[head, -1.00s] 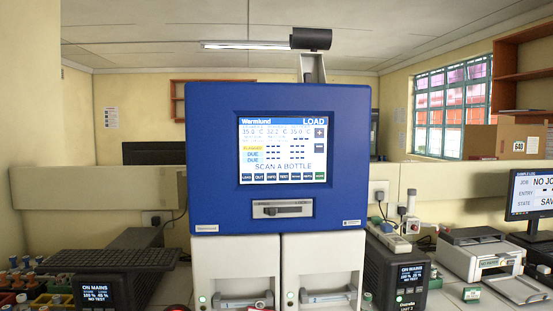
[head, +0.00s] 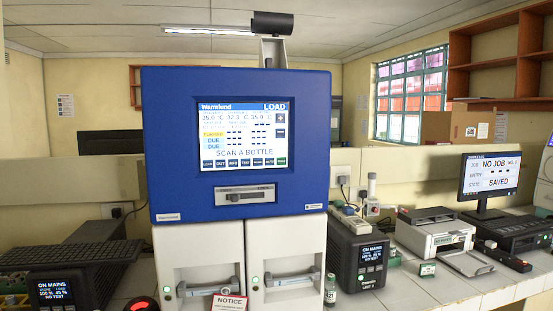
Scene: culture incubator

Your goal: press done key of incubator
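The incubator (head: 170,130) is a blue cabinet front above two pale drawers, in the middle left of the head view. Its lit touch screen (head: 243,135) shows "Warmlund", "LOAD" and "SCAN A BOTTLE". A row of small keys runs along the screen's bottom edge. Most are dark blue; the rightmost key (head: 281,162) is green, and its label is too small to read for sure. Nothing covers the screen or the keys. Neither of my grippers is in view.
A "NOTICE" sign (head: 230,303) and a small bottle (head: 330,290) stand before the drawers. Dark power units (head: 75,280) (head: 356,255) flank the incubator. A printer (head: 436,232) and a "SAVED" monitor (head: 490,175) are on the right. Some counter is bare there.

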